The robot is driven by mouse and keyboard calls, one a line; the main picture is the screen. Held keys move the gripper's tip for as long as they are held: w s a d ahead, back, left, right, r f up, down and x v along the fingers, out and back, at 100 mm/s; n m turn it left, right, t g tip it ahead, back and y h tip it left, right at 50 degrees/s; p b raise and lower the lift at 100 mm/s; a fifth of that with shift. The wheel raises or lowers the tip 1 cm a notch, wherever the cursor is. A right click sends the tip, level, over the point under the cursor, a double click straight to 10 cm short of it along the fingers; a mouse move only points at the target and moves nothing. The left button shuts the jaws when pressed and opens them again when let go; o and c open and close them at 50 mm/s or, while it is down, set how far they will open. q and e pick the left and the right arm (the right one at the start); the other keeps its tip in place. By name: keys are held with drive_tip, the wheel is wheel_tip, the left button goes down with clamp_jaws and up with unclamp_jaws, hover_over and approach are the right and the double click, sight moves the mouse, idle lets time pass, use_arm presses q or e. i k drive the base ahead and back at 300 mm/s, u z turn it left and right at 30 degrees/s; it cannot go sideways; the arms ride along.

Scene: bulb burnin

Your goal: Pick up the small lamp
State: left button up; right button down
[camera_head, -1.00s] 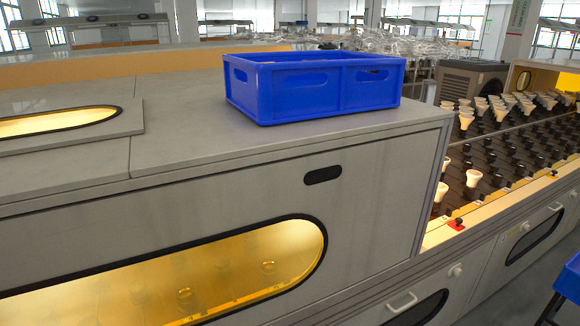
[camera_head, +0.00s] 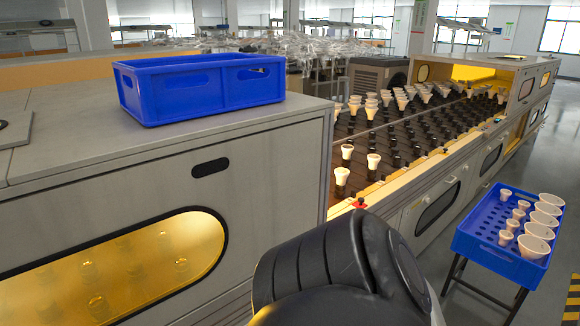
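Small lamps stand in a blue crate (camera_head: 486,251) on a dark stand at the right. The small lamps (camera_head: 511,224) are in the row on the left side of the crate, and larger lamps (camera_head: 537,230) line its right side. Other white lamps (camera_head: 373,162) sit in black sockets on the conveyor. A dark, rounded link of my own arm fills the bottom middle. Neither of my grippers shows, and I cannot see whether they hold anything.
A long grey machine (camera_head: 150,170) with a yellow-lit window stands at the left, with an empty-looking blue bin (camera_head: 198,86) on top. The conveyor (camera_head: 420,135) runs back to the right. Grey floor (camera_head: 540,160) lies open beyond the crate.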

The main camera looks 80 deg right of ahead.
sight(347, 150)
drive_tip(key=k, duration=1.05)
drive_tip(key=z, duration=2.25)
